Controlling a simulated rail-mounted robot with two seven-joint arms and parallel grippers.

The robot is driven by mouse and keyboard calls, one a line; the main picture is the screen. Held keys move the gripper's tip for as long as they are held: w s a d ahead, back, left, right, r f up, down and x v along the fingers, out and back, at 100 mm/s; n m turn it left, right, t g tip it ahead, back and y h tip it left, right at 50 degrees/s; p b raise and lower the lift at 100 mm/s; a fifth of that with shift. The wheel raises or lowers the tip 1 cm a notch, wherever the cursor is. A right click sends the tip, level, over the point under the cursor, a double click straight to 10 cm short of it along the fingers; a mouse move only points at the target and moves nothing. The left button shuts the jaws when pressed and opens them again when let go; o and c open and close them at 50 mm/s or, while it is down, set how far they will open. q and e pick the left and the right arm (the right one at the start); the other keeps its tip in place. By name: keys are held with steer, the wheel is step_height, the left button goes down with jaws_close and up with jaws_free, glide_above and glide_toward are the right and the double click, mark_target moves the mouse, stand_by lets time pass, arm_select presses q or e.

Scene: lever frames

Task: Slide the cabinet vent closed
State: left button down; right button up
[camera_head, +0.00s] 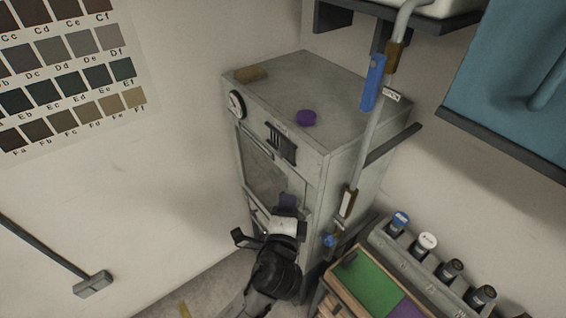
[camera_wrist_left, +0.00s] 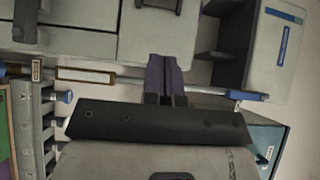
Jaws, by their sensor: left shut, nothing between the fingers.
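The grey cabinet (camera_head: 345,165) stands in the corner. Its vent (camera_head: 281,145) is on the upper front, a small panel with dark vertical slots showing; how far it is open is too small to tell. My left gripper (camera_head: 287,201) is in front of the cabinet's lower front, below the vent and apart from it. Its purple fingers are together and empty, and they also show in the left wrist view (camera_wrist_left: 165,73). The grey cabinet surface (camera_wrist_left: 70,35) fills the upper left of the wrist view. I cannot tell whether the fingertips touch it. My right gripper is out of view.
A round gauge (camera_head: 236,104) is beside the vent. A purple puck (camera_head: 306,118) and a brown block (camera_head: 251,74) lie on the cabinet top. A pipe with a blue handle (camera_head: 373,83) runs along the right side. A bottle rack (camera_head: 415,266) stands lower right.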

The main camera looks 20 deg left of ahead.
arm_select(q)
steer(key=p, duration=0.2)
glide_toward(285, 154)
steer(key=w, duration=0.1)
steer(key=w+d, duration=0.2)
steer(key=w, duration=0.1)
steer(key=shift+w+r, duration=0.15)
steer(key=a, duration=0.1)
steer(key=w+a, duration=0.1)
steer(key=shift+w+a+p, duration=0.2)
steer(key=shift+a+p, duration=0.15)
steer(key=shift+w+a, duration=0.25)
steer(key=shift+a, duration=0.1)
steer(key=w+a, duration=0.3)
steer(key=a, duration=0.3)
steer(key=shift+w, duration=0.25)
